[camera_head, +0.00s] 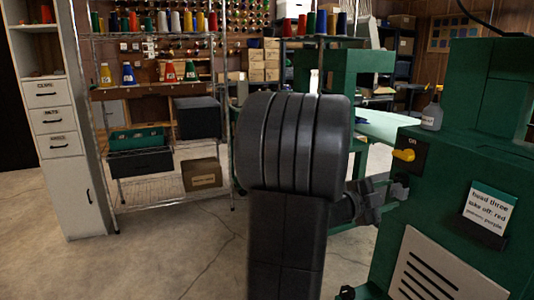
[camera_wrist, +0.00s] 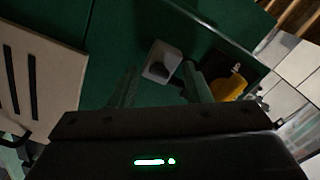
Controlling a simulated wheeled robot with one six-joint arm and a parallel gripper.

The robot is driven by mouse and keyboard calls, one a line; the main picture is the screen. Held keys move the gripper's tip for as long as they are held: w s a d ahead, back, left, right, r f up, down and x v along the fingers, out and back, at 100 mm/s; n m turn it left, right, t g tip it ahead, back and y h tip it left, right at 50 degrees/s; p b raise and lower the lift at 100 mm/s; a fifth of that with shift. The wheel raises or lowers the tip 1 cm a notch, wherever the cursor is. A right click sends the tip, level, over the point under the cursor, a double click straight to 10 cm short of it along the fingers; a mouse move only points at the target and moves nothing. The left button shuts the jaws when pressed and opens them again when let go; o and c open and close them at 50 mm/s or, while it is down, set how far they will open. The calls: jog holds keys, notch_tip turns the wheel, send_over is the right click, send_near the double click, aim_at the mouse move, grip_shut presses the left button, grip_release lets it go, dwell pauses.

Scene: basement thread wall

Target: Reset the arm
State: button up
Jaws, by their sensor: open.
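My arm stands in the middle of the head view, its dark rounded joint in front and its forearm reaching right. My gripper (camera_head: 394,188) is at the front of the green machine (camera_head: 440,195), just below a yellow switch (camera_head: 404,155) with an "ON" label above it. In the wrist view my gripper (camera_wrist: 163,78) is open, with its two fingers apart. A small grey block (camera_wrist: 162,61) on the green panel shows between the fingertips; I cannot tell whether they touch it. The yellow switch (camera_wrist: 230,87) is just right of the right finger.
A card (camera_head: 489,207) and a vented panel (camera_head: 440,265) are on the machine's front. A bottle (camera_head: 432,115) stands on its top. A wire rack (camera_head: 150,190) with thread cones and bins and a white drawer cabinet (camera_head: 60,150) stand left. The concrete floor between is clear.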

jog(key=n+p, duration=0.3)
jog(key=n, duration=0.3)
jog(key=shift+r, duration=0.1)
jog(key=n+p, duration=0.2)
jog(key=n, duration=0.3)
jog(key=shift+p, duration=0.35)
